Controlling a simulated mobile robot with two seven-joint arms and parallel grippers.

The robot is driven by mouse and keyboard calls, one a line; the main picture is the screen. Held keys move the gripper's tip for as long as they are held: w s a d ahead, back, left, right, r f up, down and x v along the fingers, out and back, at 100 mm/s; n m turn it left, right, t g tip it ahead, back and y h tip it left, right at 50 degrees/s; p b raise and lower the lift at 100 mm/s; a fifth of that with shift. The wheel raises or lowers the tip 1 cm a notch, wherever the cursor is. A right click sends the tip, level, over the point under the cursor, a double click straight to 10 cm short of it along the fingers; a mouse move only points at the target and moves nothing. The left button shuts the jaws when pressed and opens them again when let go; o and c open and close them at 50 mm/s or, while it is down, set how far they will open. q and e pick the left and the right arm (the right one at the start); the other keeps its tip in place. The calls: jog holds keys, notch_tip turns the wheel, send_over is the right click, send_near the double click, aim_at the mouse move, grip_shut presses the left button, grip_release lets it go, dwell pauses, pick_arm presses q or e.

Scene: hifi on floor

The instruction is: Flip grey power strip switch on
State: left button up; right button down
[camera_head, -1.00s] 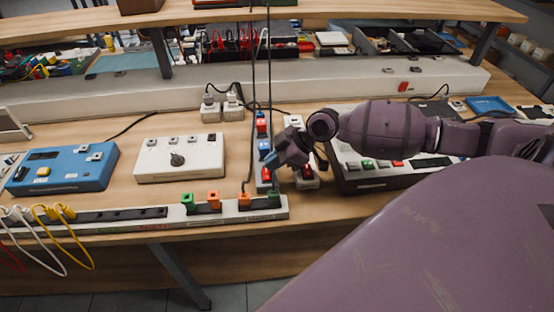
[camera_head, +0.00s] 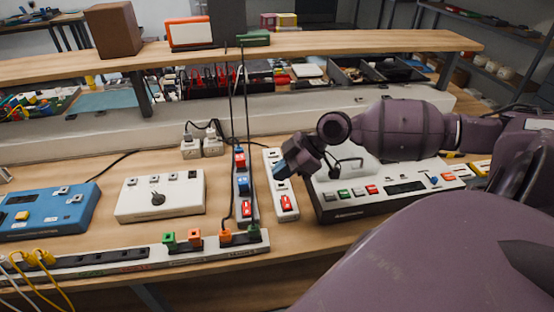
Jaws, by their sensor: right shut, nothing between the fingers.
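The grey power strip (camera_head: 244,211) stands lengthwise on the bench, left of centre. It carries red and blue plugs or switches along its length, with a red rocker (camera_head: 246,208) near its front end. I cannot tell which way the rocker is tipped. A white power strip (camera_head: 281,217) with a red switch (camera_head: 288,202) lies just to its right. My right gripper (camera_head: 279,172) is shut and empty. It appears above the upper part of the white strip, to the right of the grey strip, and hides some of the white one. My left gripper is not in view.
A long front strip (camera_head: 100,262) with coloured plugs runs along the bench edge. Dark cables hang down beside the grey strip. A white box with a knob (camera_head: 160,198) and a blue box (camera_head: 45,213) stand left. A control panel (camera_head: 392,200) stands right, under my arm.

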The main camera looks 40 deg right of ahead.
jog(key=w+a+r+n+g+h+b, duration=0.1)
jog(key=w+a+r+n+b, duration=0.1)
jog(key=w+a+r+n, duration=0.4)
jog(key=w+a+r+n+g+b, duration=0.1)
jog(key=w+a+r+n+b, duration=0.1)
jog(key=w+a, duration=0.35)
jog(key=s+d+f+n+g+h, duration=0.3)
jog(key=d+f+n+g+h, duration=0.1)
jog(key=d+n, duration=0.3)
jog(key=shift+f+n+g+h, duration=0.35)
jog(key=shift+n+g+h, duration=0.25)
jog(key=shift+n, duration=0.7)
